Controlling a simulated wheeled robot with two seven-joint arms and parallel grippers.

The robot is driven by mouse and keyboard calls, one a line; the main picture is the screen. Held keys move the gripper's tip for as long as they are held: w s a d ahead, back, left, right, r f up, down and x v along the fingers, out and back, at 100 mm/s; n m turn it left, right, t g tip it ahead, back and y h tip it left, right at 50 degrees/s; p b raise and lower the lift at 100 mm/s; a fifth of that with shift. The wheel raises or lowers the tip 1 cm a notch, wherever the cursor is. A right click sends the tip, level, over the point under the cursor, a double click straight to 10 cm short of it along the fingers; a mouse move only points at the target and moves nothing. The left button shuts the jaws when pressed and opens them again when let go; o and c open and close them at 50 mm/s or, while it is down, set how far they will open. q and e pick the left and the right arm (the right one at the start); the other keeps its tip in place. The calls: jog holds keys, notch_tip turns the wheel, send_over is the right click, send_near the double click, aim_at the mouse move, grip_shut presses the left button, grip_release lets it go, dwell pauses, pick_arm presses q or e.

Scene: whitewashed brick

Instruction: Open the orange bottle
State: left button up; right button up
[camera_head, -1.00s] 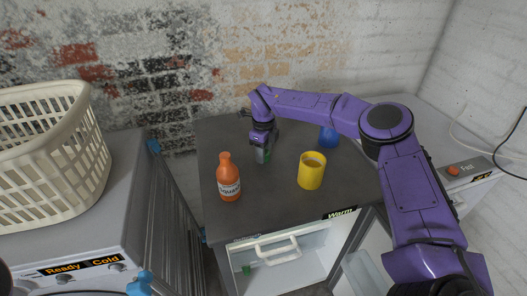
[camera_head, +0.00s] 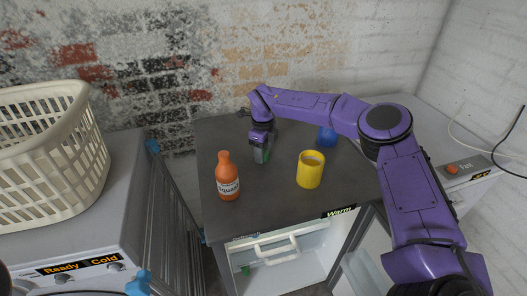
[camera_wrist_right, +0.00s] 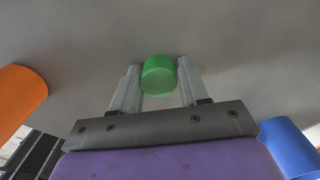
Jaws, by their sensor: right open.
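The orange bottle (camera_head: 228,180) stands upright on the dark countertop, with a pale label on its front. Its narrow orange top is too small to tell whether a cap is on it. In the right wrist view an orange rounded shape (camera_wrist_right: 20,95) shows at the left edge. My right gripper (camera_head: 261,157) is to the right of the bottle and apart from it, low over the counter. Its jaws are open, with a small green round piece (camera_wrist_right: 158,75) between the fingertips; I cannot tell whether they touch it. My left gripper is not in view.
A yellow mug (camera_head: 311,171) stands right of the gripper, and a blue object (camera_head: 327,136) is behind it, partly hidden by my arm. A cream basket (camera_head: 50,160) sits on the machine at left. The counter's front left is clear.

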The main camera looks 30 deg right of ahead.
jog(key=shift+s+a+f, duration=0.25)
jog(key=shift+s+f, duration=0.1)
jog(key=shift+f, duration=0.3)
notch_tip(320, 180, up, 14)
jog(key=shift+w+d+f, duration=0.15)
jog(key=shift+w+f, duration=0.1)
jog(key=shift+w, duration=0.1)
